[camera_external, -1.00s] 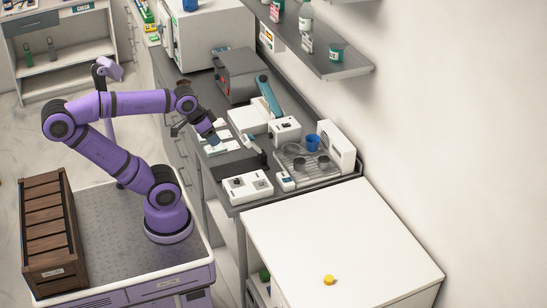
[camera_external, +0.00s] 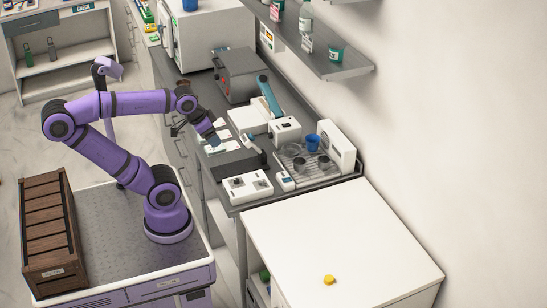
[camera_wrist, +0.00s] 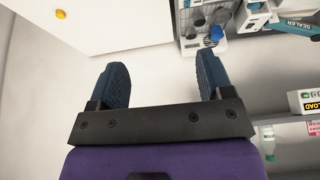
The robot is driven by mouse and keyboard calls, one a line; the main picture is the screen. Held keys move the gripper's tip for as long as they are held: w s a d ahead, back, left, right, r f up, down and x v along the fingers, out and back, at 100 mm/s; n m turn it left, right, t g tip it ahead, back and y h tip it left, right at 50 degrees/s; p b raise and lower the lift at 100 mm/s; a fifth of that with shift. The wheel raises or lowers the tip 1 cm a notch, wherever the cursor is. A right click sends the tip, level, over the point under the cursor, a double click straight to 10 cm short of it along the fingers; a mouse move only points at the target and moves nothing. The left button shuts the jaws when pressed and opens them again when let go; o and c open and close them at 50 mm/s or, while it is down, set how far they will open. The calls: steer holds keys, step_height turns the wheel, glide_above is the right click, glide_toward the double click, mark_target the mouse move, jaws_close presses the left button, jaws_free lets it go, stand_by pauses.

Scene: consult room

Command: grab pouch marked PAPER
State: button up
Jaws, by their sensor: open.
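My gripper (camera_wrist: 161,68) is open, with two blue ridged fingers apart and nothing between them in the wrist view. In the external view my gripper (camera_external: 213,141) hangs at the end of the arm over the counter's near edge. Pale flat pieces (camera_external: 219,148), possibly pouches, lie on the dark counter around and just beyond it. They are partly hidden by the gripper. No marking PAPER is readable in any view, so I cannot tell which pouch is the one.
The dark counter holds a white sealer (camera_external: 248,119) with a blue arm, a rack (camera_external: 297,169) with a blue cup, and a white box (camera_external: 247,187). A shelf (camera_external: 335,66) with bottles overhangs behind. The white cabinet top (camera_external: 345,240) is mostly clear except for a yellow knob (camera_external: 329,280).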

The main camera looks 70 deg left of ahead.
steer(key=o, duration=0.4)
steer(key=w+a+g+y, duration=0.1)
steer(key=w+a+g, duration=0.2)
steer(key=w+a, duration=1.7)
steer(key=w+a+f, duration=0.3)
steer(key=a, duration=0.7)
steer(key=a+f+g, duration=0.1)
steer(key=a+f, duration=0.5)
steer(key=a, duration=0.3)
steer(key=a+f+g, duration=0.1)
steer(key=a+f, duration=0.4)
steer(key=a, duration=0.5)
steer(key=s+a+f+h, duration=0.1)
steer(key=s+a+f, duration=0.4)
steer(key=a+f, duration=0.2)
steer(key=s+a+f, duration=0.4)
steer(key=a+f, duration=0.3)
steer(key=a, duration=0.1)
steer(key=shift+n, duration=0.3)
steer(key=shift+s+d+f, duration=0.1)
steer(key=shift+s+f, duration=0.05)
steer(key=shift+f, duration=2.6)
steer(key=shift+s+f, duration=0.1)
steer(key=shift+f, duration=2.65)
